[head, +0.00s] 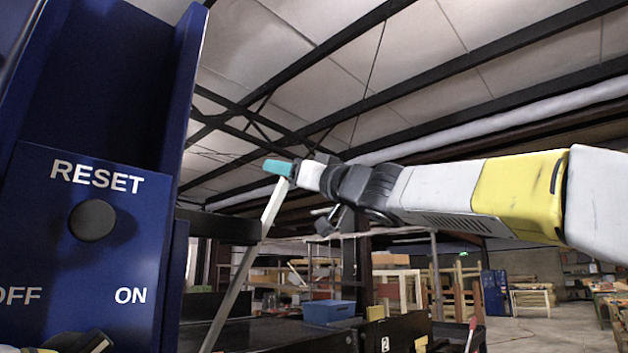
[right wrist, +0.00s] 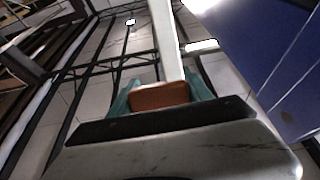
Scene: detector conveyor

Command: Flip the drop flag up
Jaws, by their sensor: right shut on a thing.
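The drop flag shows as a long pale grey bar (head: 243,264), tilted, its lower end running out of the bottom of the head view. In the right wrist view the bar (right wrist: 165,38) runs up from a brown-orange block (right wrist: 158,96) between my teal fingers. My right gripper (head: 279,167) is shut at the bar's upper end, and the same gripper (right wrist: 158,98) fills the lower middle of the wrist view. The fingers hide part of that end.
A blue cabinet (head: 45,235) with a dark RESET button (head: 92,220) and OFF/ON lettering stands at the left. A black surface (head: 290,333) carrying a blue bin (head: 328,311) lies low behind the bar. Shelving and wooden frames stand farther back. The space above the bar looks open.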

